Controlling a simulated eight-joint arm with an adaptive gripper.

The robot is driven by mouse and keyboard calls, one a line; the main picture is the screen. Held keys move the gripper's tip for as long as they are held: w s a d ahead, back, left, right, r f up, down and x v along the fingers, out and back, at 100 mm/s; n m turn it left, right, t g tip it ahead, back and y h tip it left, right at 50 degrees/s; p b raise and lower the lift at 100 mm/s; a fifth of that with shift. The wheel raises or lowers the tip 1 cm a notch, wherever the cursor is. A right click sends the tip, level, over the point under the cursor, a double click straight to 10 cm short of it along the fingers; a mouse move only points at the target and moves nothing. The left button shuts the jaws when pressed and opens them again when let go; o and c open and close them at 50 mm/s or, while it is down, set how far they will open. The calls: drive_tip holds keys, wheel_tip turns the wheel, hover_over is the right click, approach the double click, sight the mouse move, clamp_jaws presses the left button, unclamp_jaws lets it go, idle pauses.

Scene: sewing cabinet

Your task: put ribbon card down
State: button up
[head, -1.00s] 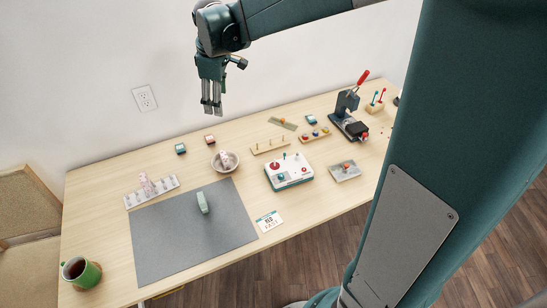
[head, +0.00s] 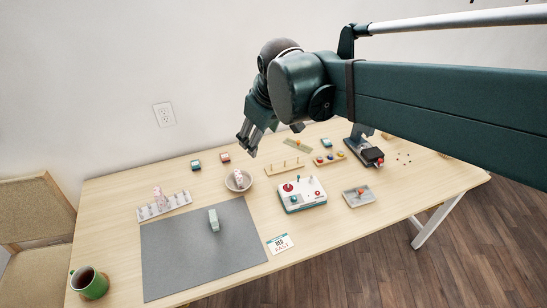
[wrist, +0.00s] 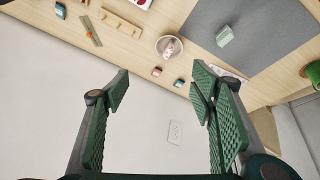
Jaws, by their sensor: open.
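A pale green, block-like piece, which looks like the ribbon card (head: 213,220), stands on the grey mat (head: 165,259) near its upper right part. It also shows at the top of the wrist view (wrist: 224,36). My gripper (head: 249,139) is in the air above the back of the table, up and to the right of the piece and well apart from it. In the wrist view its fingers (wrist: 160,82) are spread wide with nothing between them.
A bowl with a pink item (head: 238,181), a pin rack (head: 164,206) and a control box (head: 302,194) stand around the mat. A printed card (head: 280,243) lies at its right. A green mug (head: 89,282) stands front left. The mat's front is bare.

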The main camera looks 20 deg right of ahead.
drive_tip(key=s+d+f+m+t, duration=0.1)
drive_tip(key=s+f+m, duration=0.1)
drive_tip(key=s, duration=0.5)
drive_tip(key=s+d+f+m+t, duration=0.1)
drive_tip(key=s+f+m, duration=0.1)
drive_tip(key=s, duration=0.6)
drive_tip(key=shift+m, duration=0.7)
drive_tip(key=shift+f, duration=0.25)
wheel_tip(320, 180, down, 11)
drive_tip(key=b, duration=1.1)
drive_tip(key=shift+f+b, duration=0.15)
drive_tip(key=shift+b, duration=0.2)
drive_tip(key=shift+c, duration=0.8)
drive_tip(key=shift+w, duration=0.1)
